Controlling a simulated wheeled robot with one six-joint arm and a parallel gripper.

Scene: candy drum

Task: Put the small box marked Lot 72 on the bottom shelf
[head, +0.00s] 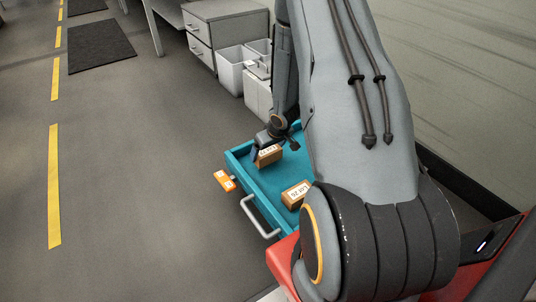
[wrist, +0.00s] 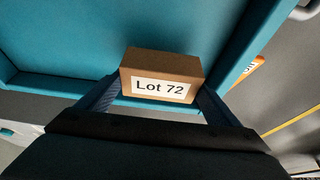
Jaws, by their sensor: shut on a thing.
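The small brown box marked Lot 72 (wrist: 160,68) is between the two fingers of my gripper (wrist: 157,96), which is shut on it. Its white label faces the wrist camera. In the head view the same box (head: 267,157) is at the tip of my gripper (head: 272,143), over the far part of a teal tray or drawer (head: 236,160). I cannot tell whether the box touches the teal floor. No shelf that I can identify as the bottom shelf shows; my arm hides much of the area to the right.
Another brown box with a Lot label (head: 296,194) lies in the near part of the teal tray. A grey handle (head: 259,216) and an orange tag (head: 225,181) are on its left side. Grey bins (head: 236,70) and a drawer cabinet (head: 224,28) stand behind. The floor at left is clear.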

